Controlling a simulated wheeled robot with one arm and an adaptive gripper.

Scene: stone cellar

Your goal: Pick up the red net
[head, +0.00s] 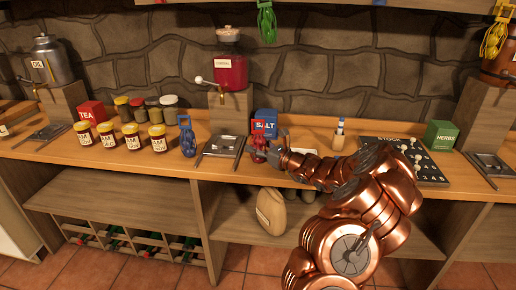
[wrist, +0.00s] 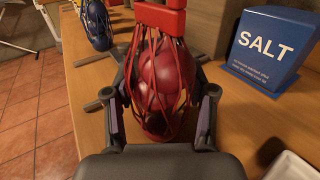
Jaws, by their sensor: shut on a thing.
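The red net (wrist: 165,82) is a mesh bag with round red contents and a flat red top. It is between the two fingers of my gripper (wrist: 166,118) in the wrist view, and the fingers press on its sides. In the head view the red net (head: 259,148) is at the counter in front of the blue salt box, at the end of my copper arm. My gripper (head: 272,155) is shut on it there. I cannot tell whether the net's underside touches the counter.
The blue salt box (wrist: 268,45) stands close to the right of the net. A blue net (head: 187,136) and several jars (head: 131,136) stand to the left on the wooden counter (head: 222,172). A metal stand (head: 223,146) lies just left of the net. A green herbs box (head: 439,135) is at the right.

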